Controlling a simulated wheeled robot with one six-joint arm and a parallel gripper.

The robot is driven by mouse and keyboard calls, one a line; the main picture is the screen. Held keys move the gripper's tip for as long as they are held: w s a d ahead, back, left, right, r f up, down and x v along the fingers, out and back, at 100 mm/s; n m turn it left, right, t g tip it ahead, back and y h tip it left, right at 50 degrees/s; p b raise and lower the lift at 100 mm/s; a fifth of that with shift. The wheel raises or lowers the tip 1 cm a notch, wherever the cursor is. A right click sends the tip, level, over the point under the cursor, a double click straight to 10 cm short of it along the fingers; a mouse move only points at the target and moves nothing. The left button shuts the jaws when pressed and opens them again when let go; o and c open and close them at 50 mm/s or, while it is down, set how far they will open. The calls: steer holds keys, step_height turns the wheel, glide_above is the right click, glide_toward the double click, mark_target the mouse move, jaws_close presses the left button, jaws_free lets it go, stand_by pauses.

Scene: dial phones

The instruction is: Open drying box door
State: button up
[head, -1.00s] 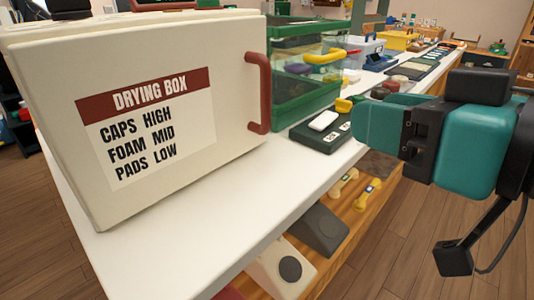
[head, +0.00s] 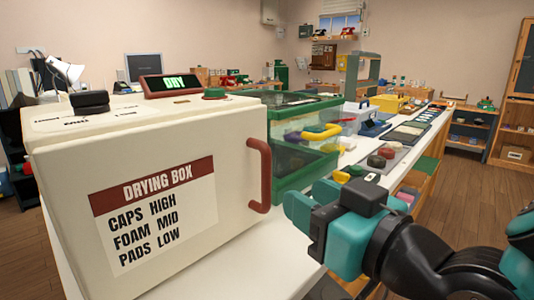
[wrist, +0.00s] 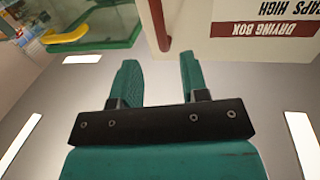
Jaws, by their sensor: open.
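The drying box (head: 160,190) is a cream box at the left of the head view, on a white counter. Its front door carries a label (head: 155,215) and looks shut. A red-brown vertical bar handle (head: 264,175) is at the door's right edge; it also shows in the wrist view (wrist: 158,22), seen upside down. My gripper (head: 300,205) is to the right of the handle, apart from it. In the wrist view its two teal fingers (wrist: 158,82) are spread and empty, with the handle's end beyond them.
A green-framed clear case (head: 305,140) with a yellow handle (head: 321,132) stands just right of the box. Trays and small items (head: 382,157) line the counter beyond.

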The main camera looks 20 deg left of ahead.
mark_target(269, 177)
steer(key=x, duration=0.9)
steer(key=shift+w+a+f, duration=0.15)
steer(key=shift+w+a, duration=0.05)
steer(key=shift+a, duration=0.1)
jaws_close()
